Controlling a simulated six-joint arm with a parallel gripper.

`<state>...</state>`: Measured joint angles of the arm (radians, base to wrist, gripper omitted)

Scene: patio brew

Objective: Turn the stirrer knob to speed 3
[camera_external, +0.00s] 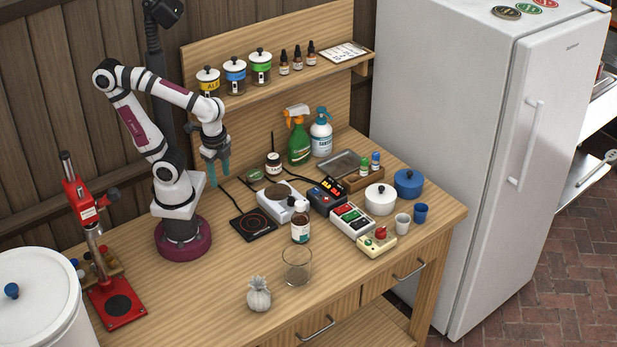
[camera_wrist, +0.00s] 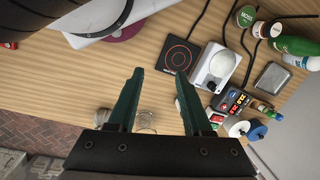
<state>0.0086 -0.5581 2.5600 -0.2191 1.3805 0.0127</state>
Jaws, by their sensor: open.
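The stirrer (camera_external: 280,199) is a pale box with a round grey plate on top, in the middle of the wooden table. In the wrist view the stirrer (camera_wrist: 219,64) is right of my fingers, with a small dark knob (camera_wrist: 211,85) on its near end. The knob's setting is too small to read. In the external view a brown bottle stands in front of the stirrer's near end and the knob cannot be made out. My gripper (camera_external: 215,172) hangs above the table, left of and behind the stirrer. Its teal fingers (camera_wrist: 158,72) are apart and empty.
A black pad with a red ring (camera_external: 254,223) lies left of the stirrer. The brown bottle (camera_external: 300,227) and a glass beaker (camera_external: 297,267) stand in front. A dark device with lit displays (camera_external: 328,194) is to the right.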

